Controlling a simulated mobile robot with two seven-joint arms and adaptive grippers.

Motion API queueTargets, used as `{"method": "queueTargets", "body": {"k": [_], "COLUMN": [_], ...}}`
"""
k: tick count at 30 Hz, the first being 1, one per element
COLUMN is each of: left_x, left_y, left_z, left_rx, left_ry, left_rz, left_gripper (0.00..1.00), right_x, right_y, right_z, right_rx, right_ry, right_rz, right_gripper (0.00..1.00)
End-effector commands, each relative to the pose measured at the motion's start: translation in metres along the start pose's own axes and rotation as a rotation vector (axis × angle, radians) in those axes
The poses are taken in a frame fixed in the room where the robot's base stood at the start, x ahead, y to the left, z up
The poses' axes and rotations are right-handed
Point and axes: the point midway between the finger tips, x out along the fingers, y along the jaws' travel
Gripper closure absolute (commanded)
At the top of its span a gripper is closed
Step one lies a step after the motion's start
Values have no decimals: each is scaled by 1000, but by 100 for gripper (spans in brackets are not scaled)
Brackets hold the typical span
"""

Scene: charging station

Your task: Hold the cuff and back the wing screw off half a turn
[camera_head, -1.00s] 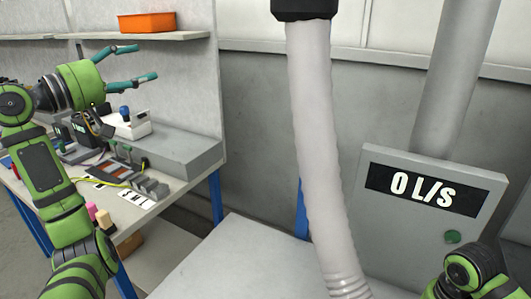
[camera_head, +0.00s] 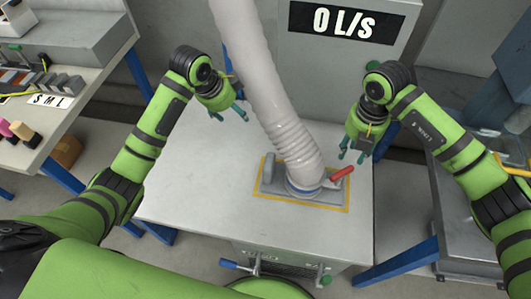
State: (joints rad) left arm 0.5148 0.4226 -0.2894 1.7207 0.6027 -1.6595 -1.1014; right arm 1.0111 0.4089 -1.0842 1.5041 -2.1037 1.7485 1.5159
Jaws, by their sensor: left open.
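The ribbed pale hose (camera_head: 265,85) comes down to a cuff (camera_head: 304,176) seated on a grey plate (camera_head: 325,197) inside a yellow outline on the table. A red handle (camera_head: 342,173) sticks out to the right of the cuff; I cannot tell whether it is the wing screw. A grey block stands at the plate's left end. My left gripper (camera_head: 228,114) is open and empty, above the table to the left of the hose. My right gripper (camera_head: 352,156) is open, with its fingers pointing down just above the red handle and apparently apart from it.
A grey cabinet (camera_head: 300,50) with a "0 L/S" display (camera_head: 345,22) stands behind the table. The tabletop (camera_head: 190,185) is clear on the left. A workbench (camera_head: 75,85) with parts is at the left. A blue-handled lever (camera_head: 240,266) is at the table's front.

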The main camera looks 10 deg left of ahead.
Motion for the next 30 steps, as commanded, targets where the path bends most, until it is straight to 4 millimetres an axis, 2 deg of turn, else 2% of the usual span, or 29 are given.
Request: {"method": "queueTargets", "body": {"k": [1, 3, 6, 10, 12, 18, 23, 30], "left_x": [19, 41, 68, 92, 93, 98, 104, 137], "left_y": [22, 51, 92, 142, 131, 124, 123, 123], "left_z": [-18, -40, -65, -93, -84, -80, -79, -73], "left_rx": [143, 352, 683, 1108, 1264, 1572, 1646, 1647], "left_ry": [-22, -51, -83, -97, -125, -156, -163, -162], "left_rz": [48, 106, 172, 236, 195, 140, 128, 131], "left_gripper": [31, 31, 31, 31, 31, 31, 31, 31], "right_x": [0, 0, 0, 0, 0, 0, 0, 0], "right_y": [0, 0, 0, 0, 0, 0, 0, 0], "right_z": [0, 0, 0, 0, 0, 0, 0, 0], "right_rx": [0, 0, 0, 0, 0, 0, 0, 0], "right_ry": [0, 0, 0, 0, 0, 0, 0, 0], "right_rz": [0, 0, 0, 0, 0, 0, 0, 0], "right_gripper": [61, 61, 61, 61, 61, 61, 61, 61]}}
